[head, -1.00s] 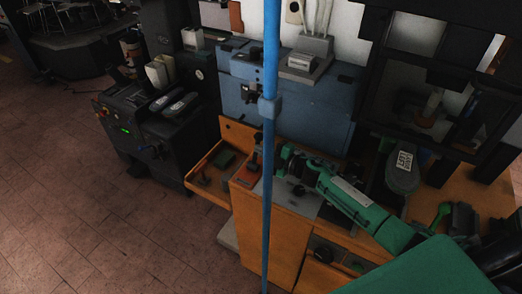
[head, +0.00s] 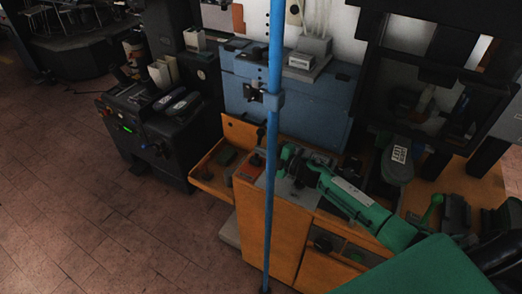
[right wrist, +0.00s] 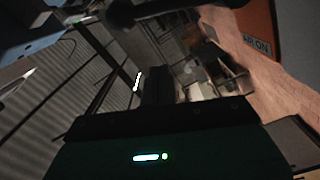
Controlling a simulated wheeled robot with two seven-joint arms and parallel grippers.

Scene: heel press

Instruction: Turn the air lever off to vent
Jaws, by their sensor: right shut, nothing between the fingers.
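A red-orange block (head: 246,172) with a small dark knob (head: 257,160) stands at the left end of the orange bench top, partly behind the blue pole. An orange panel (right wrist: 262,18) carries an "AIR ON" label (right wrist: 257,46) at the top right of the right wrist view. A dark rounded part (right wrist: 122,14) shows at that view's top edge; I cannot tell if it is the air lever's knob. My right gripper (head: 284,160) is shut and empty, just right of the pole and the block. Its dark fingers (right wrist: 158,84) show in the right wrist view. My left gripper is out of view.
The blue vertical pole (head: 271,130) cuts across the view in front of the bench. A blue cabinet (head: 318,105) stands behind. An open orange tray (head: 212,178) juts left. A dark machine (head: 145,135) stands further left, with clear brick floor (head: 90,215) in front.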

